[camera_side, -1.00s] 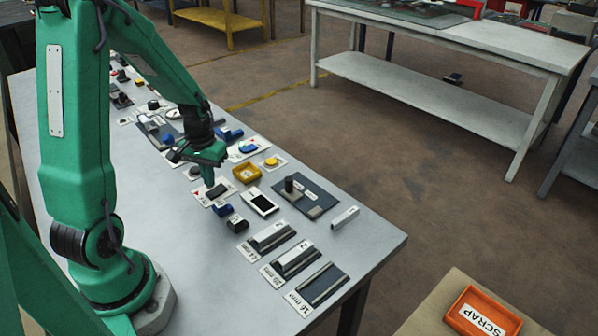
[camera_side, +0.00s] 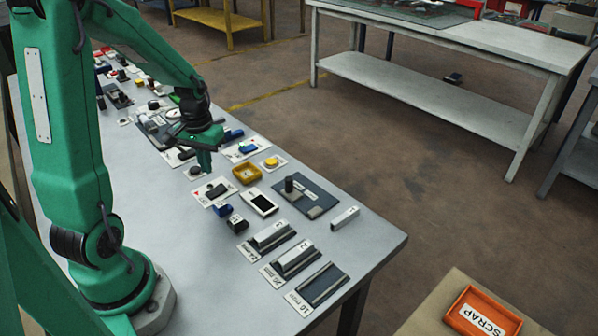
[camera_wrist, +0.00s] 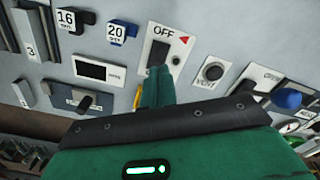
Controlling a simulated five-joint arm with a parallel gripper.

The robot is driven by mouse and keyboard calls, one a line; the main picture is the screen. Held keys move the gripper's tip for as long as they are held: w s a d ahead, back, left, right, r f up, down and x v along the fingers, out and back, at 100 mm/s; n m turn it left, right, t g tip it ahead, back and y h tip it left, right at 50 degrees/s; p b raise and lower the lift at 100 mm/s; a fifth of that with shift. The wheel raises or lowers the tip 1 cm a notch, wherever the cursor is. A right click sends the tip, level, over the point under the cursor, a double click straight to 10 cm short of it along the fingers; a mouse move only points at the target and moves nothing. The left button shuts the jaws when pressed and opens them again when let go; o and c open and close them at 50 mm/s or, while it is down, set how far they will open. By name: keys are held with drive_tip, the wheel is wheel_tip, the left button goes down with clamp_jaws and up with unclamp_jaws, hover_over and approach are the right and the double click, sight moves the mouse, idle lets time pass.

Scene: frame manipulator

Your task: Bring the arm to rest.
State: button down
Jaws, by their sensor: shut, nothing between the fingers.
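My green arm reaches over the grey workbench (camera_side: 330,222), with my gripper (camera_side: 204,169) pointing down above the bench top. Its fingers are shut with nothing between them. In the wrist view my gripper (camera_wrist: 157,82) overlaps the lower edge of a white plate marked OFF (camera_wrist: 176,57), which has a black lever and a red triangle. In the side view this plate (camera_side: 223,201) lies just below my fingertips, with a visible gap.
A yellow tray (camera_side: 247,175), a white-framed display (camera_side: 260,202), a dark fixture plate (camera_side: 312,190) and labelled rail blocks (camera_side: 296,257) crowd the bench. An orange SCRAP bin (camera_side: 484,312) stands at lower right. The bench's front right corner is bare.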

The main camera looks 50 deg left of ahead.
drive_tip(key=shift+d+r, duration=0.1)
drive_tip(key=s+d+r+m+t, duration=0.2)
drive_tip(key=s+d+r+m, duration=0.1)
drive_tip(key=d+r, duration=0.5)
drive_tip(key=s+d+r+m+t, duration=0.3)
drive_tip(key=d+r, duration=0.5)
drive_tip(key=d, duration=0.1)
drive_tip(key=shift+s+d+t, duration=0.3)
drive_tip(key=shift+s+d, duration=0.1)
drive_tip(key=shift+r, duration=0.1)
idle(0.7)
